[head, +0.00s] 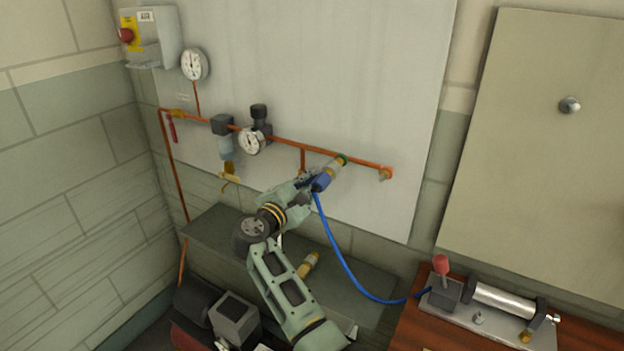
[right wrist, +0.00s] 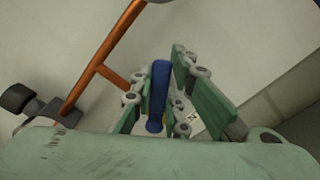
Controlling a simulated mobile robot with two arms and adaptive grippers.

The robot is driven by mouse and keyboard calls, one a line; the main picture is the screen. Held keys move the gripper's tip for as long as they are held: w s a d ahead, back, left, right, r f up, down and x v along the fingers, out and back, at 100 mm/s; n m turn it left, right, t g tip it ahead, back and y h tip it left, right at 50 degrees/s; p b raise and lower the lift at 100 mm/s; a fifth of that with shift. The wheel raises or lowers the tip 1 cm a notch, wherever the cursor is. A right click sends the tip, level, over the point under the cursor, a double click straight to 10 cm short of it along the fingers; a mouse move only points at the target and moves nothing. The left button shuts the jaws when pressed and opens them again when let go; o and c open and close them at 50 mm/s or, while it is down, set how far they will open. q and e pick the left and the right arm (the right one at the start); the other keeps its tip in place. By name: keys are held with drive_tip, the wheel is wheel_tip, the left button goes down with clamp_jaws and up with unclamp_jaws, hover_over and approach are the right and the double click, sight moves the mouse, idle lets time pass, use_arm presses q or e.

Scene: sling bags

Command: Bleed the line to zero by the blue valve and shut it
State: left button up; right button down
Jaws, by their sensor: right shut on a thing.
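The copper line (head: 285,144) runs along the pale wall panel. Near its right end hangs a brass fitting (head: 334,166) with a green ring and a blue part (head: 321,182) below it. My right gripper (head: 312,186) reaches up to this blue part. In the right wrist view a blue handle (right wrist: 158,95) stands between the fingers, and the gripper is shut on it. The fingers hide part of it, and its turn position is unclear. Two white gauges, one on a riser (head: 194,64) and one below the line (head: 252,141), have needles too small to read. My left gripper is out of view.
A blue hose (head: 343,262) hangs from the fitting to a bench unit (head: 490,305) with a red knob and silver cylinder. A red-handled lever (head: 173,130) is at the line's left end. A brass piece (head: 309,265) lies on the dark ledge (head: 220,233).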

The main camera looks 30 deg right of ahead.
drive_tip(key=c, duration=1.7)
unclamp_jaws()
drive_tip(key=shift+d, duration=0.1)
drive_tip(key=shift+v, duration=3.75)
